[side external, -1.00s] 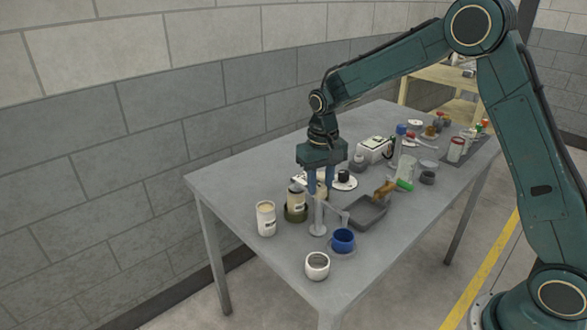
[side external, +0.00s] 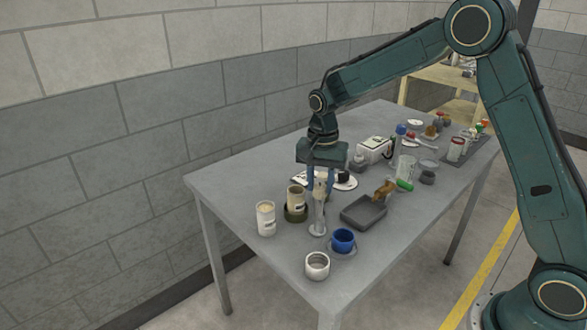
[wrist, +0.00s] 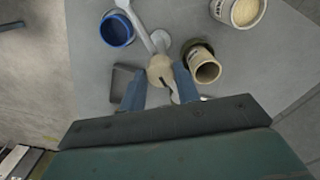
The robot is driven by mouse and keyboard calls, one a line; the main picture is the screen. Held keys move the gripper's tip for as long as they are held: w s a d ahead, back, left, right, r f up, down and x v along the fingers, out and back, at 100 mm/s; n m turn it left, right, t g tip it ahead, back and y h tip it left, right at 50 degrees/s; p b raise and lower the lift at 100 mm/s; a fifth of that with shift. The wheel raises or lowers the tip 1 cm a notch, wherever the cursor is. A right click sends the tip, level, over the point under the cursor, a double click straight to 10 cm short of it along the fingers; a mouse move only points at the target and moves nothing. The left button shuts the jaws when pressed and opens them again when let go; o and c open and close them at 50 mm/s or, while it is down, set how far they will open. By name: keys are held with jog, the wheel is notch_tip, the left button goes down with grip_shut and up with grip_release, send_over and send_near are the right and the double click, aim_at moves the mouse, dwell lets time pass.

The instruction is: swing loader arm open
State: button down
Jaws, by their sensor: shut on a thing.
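The loader (side external: 318,222) is a pale upright post on a round foot, near the front of the table in the side view. Its foot and a thin pale bar (wrist: 141,27) also show in the wrist view. My gripper (side external: 319,193) points down just behind the post. In the wrist view my gripper (wrist: 160,82) is shut on a beige rounded piece (wrist: 160,68) that appears to be part of the loader arm. The fingers hide part of that piece, and I cannot tell exactly how it joins the post.
An open beige can (side external: 296,198) on a dark green ring and a white can (side external: 265,218) stand left of the post. A blue cup (side external: 343,240), a grey tray (side external: 364,211) and a white cup (side external: 317,265) are close by. Several items crowd the far end.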

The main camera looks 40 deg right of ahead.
aim_at(320, 186)
jog(key=m, duration=0.4)
jog(key=shift+m, duration=0.4)
jog(key=m, duration=0.4)
jog(key=shift+m, duration=0.3)
jog(key=c, duration=1)
grip_release()
jog(key=shift+c, duration=0.2)
jog(key=shift+r, duration=0.2)
notch_tip(320, 186, up, 14)
jog(key=shift+f, duration=0.25)
jog(key=shift+s+r, duration=0.1)
